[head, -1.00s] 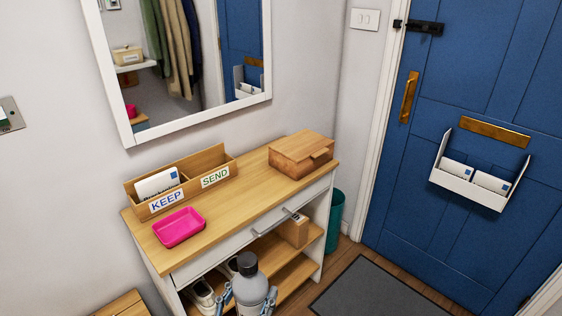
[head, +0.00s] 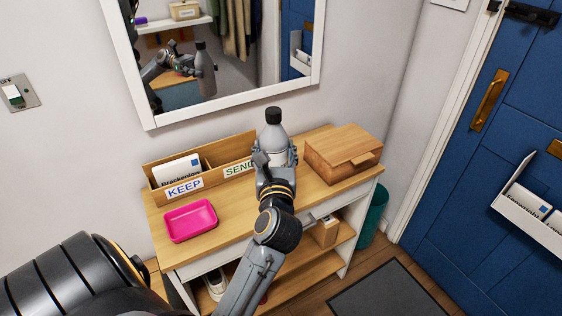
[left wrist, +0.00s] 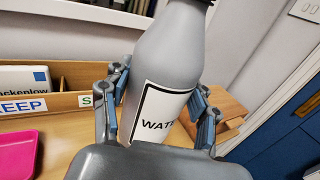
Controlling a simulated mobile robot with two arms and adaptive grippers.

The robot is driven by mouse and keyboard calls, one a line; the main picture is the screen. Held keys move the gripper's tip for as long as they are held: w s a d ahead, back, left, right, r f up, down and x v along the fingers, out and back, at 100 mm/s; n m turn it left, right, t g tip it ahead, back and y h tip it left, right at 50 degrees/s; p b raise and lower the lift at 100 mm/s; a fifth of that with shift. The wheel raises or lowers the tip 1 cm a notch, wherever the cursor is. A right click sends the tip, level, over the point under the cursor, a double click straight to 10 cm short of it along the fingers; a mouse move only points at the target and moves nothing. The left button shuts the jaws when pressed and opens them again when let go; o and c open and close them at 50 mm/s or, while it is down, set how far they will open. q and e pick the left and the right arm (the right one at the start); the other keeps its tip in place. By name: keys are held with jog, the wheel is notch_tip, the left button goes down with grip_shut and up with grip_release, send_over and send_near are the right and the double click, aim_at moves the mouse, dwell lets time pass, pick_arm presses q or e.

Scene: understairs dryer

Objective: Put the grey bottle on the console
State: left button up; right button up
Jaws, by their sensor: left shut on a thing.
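The grey bottle (head: 272,130) has a dark cap and stands about upright in my left gripper (head: 274,160). In the left wrist view the bottle (left wrist: 172,65) shows a white label reading "WATE", and the fingers of my left gripper (left wrist: 158,105) are closed on both its sides. The bottle is over the wooden top of the console (head: 238,215), between the letter sorter and the wooden box. Its base is hidden behind my gripper, so I cannot tell whether it touches the top. My right gripper is not in view.
On the console are a pink tray (head: 190,221), a KEEP/SEND letter sorter (head: 153,178) and a wooden box (head: 345,150). A mirror frame (head: 238,102) hangs behind. A teal bin (head: 372,218) stands at the right. The top's front middle is partly hidden by my arm.

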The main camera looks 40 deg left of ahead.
pick_arm(q)
jog(key=w+f, duration=0.4)
jog(key=w+f+b, duration=0.1)
jog(key=w+f, duration=0.3)
jog(key=w+a+f+b, duration=0.1)
jog(key=w+f, duration=0.3)
jog(key=w, duration=0.1)
jog(key=shift+f, duration=0.25)
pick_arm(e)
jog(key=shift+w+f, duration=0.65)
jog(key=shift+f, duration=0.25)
pick_arm(q)
jog(key=shift+s, duration=0.1)
jog(key=shift+f, duration=0.15)
jog(key=o, duration=1.5)
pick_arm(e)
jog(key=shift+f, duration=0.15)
